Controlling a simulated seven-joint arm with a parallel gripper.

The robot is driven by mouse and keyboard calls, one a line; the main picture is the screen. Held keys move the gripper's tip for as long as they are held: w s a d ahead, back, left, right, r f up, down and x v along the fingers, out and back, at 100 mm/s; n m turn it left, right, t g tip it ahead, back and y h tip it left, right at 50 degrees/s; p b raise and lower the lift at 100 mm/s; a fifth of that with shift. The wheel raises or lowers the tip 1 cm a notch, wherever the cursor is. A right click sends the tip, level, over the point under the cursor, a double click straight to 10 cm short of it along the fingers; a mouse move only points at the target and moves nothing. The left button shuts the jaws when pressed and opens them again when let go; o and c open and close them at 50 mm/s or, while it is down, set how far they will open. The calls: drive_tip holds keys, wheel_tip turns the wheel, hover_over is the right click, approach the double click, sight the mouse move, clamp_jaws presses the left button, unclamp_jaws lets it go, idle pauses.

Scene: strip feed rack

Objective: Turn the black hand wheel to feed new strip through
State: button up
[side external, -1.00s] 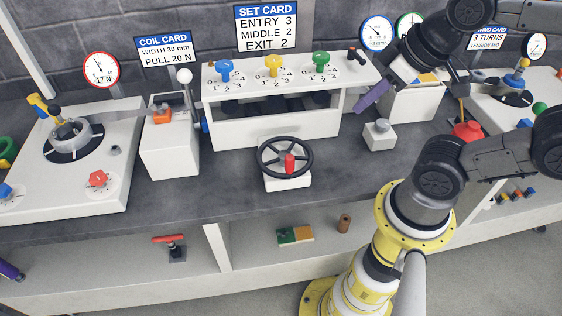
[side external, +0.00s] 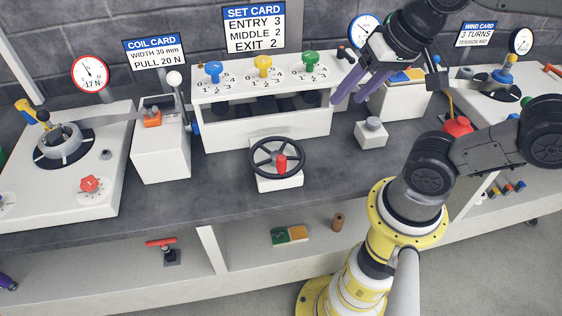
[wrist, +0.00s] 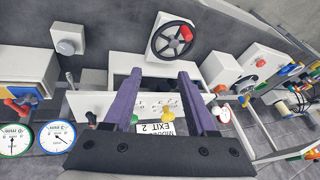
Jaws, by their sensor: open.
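The black hand wheel (side external: 277,170) is mounted on a small white block on the bench, with a red handle (side external: 281,164) standing near its centre in the side view. In the wrist view the wheel (wrist: 161,44) is beyond the fingertips, with its red handle (wrist: 185,34) toward the right of the rim. My gripper (side external: 348,99) is open and empty, its purple fingers apart, above the bench near the right end of the white roller stand. The wheel is lower and to the left of it. My fingers (wrist: 159,78) also show in the wrist view.
The white stand (side external: 262,127) with blue, yellow and green knobs is behind the wheel. A grey button box (side external: 371,135) is to the wheel's right, and a red domed object (side external: 457,125) lies beyond it. The bench in front of the wheel is clear.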

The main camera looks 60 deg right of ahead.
drive_tip(key=w+a+m+g, duration=0.2)
drive_tip(key=w+m, duration=0.4)
drive_tip(key=m, duration=0.2)
drive_tip(key=m+g, duration=0.2)
drive_tip(key=g, duration=0.1)
approach(281, 157)
wheel_tip(281, 157, down, 12)
drive_tip(key=shift+r, duration=0.2)
clamp_jaws()
